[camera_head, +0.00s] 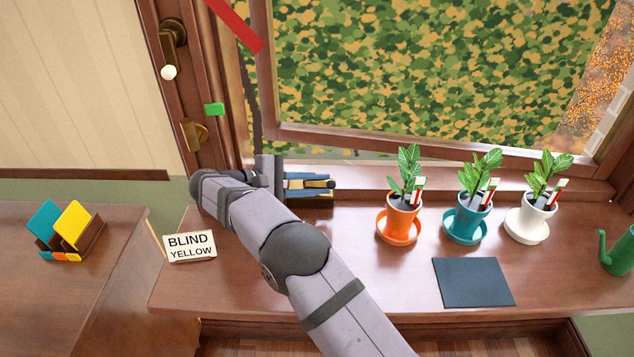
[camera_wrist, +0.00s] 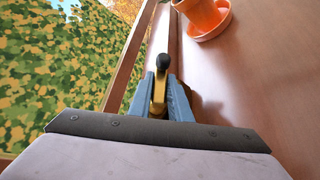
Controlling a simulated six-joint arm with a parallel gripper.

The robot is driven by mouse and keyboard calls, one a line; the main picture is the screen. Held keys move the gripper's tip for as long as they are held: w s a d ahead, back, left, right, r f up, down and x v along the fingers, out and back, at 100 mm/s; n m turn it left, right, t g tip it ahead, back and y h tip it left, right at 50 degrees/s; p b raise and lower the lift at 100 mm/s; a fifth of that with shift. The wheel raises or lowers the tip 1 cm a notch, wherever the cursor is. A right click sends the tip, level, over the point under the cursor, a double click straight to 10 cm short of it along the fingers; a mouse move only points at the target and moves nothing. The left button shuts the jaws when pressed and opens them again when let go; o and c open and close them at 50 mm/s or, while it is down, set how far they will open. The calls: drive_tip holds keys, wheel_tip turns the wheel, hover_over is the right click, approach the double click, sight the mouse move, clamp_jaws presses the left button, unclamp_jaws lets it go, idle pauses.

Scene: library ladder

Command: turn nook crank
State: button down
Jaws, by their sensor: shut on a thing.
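The crank (camera_head: 331,184) is at the window sill, in the middle left of the head view. In the wrist view the crank (camera_wrist: 158,92) shows a brass-coloured arm ending in a black knob. My gripper (camera_head: 309,183) reaches it from the left, with its blue fingers level above the sill. In the wrist view my gripper (camera_wrist: 163,85) is shut with a finger on each side of the brass arm, and the black knob sticks out past the fingertips. The crank's base is mostly hidden by my fingers and wrist.
The window (camera_head: 410,75) stands tilted open behind the sill. Potted plants in orange (camera_head: 402,214), teal (camera_head: 467,217) and white (camera_head: 532,218) stand to the right. A dark mat (camera_head: 473,282) lies in front. A "BLIND YELLOW" card (camera_head: 190,247) stands left of my arm.

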drive_tip(key=shift+a+f, duration=0.1)
drive_tip(key=c, duration=1.6)
unclamp_jaws()
drive_tip(key=shift+w, duration=0.1)
drive_tip(key=shift+c, duration=0.2)
drive_tip(key=shift+f, duration=0.1)
drive_tip(key=shift+b, duration=0.3)
